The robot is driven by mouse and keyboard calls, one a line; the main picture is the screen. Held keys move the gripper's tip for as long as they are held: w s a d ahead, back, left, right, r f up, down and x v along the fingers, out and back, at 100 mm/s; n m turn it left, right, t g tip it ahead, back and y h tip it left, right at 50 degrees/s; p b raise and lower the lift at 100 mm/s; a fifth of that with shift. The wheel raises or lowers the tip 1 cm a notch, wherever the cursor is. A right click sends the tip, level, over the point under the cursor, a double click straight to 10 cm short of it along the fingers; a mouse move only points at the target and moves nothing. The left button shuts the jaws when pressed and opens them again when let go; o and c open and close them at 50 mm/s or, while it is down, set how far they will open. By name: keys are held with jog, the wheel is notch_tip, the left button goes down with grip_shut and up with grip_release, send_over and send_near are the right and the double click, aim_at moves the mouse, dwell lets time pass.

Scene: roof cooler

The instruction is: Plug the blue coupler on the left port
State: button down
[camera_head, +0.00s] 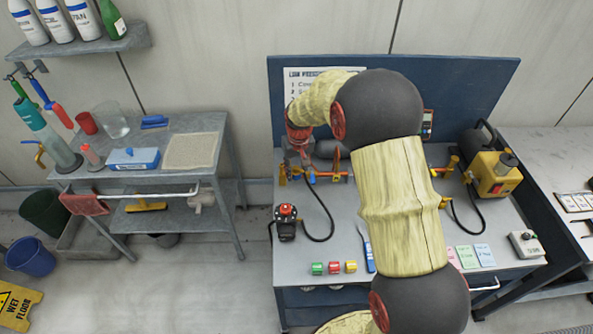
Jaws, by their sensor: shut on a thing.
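A blue coupler (312,178) shows as a small blue spot at the end of a black hose, on the left part of the blue-backed workbench. My gripper (299,160) points down at the bench's back left, just above the coupler, and is shut on it. The fingertips are small and dark here, so the exact grip is hard to see. An orange and red pipe assembly (337,178) runs right beside the coupler, with an orange upright fitting (282,177) at its left. I cannot tell which opening is the left port, nor whether the coupler touches it.
Green, red and yellow small pieces (334,268) lie in front. A yellow machine (495,175) stands at right. My arm hides the bench's middle.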

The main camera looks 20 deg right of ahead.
aim_at(282, 164)
jog(key=shift+w+a+m+p, duration=0.3)
jog(key=shift+w+a+m, duration=0.15)
jog(key=shift+w, duration=1.2)
jog(key=shift+w+a+m+p, duration=0.25)
jog(key=shift+w+a+m, duration=0.25)
jog(key=shift+w, duration=1.2)
jog(key=shift+w+a+m+p, duration=0.3)
jog(key=shift+w+m, duration=0.25)
jog(key=shift+w, duration=1.1)
jog(key=shift+f, duration=0.15)
jog(key=shift+f+b, duration=0.5)
jog(key=shift+f, duration=0.7)
jog(key=shift+f, duration=0.95)
jog(key=c, duration=1.5)
grip_release()
jog(key=shift+o, duration=0.8)
jog(key=shift+r, duration=0.15)
notch_tip(282, 164, up, 12)
jog(key=s, duration=0.1)
jog(key=shift+s+a+f, duration=0.2)
jog(key=shift+s+a, duration=0.05)
jog(key=shift+s, duration=0.15)
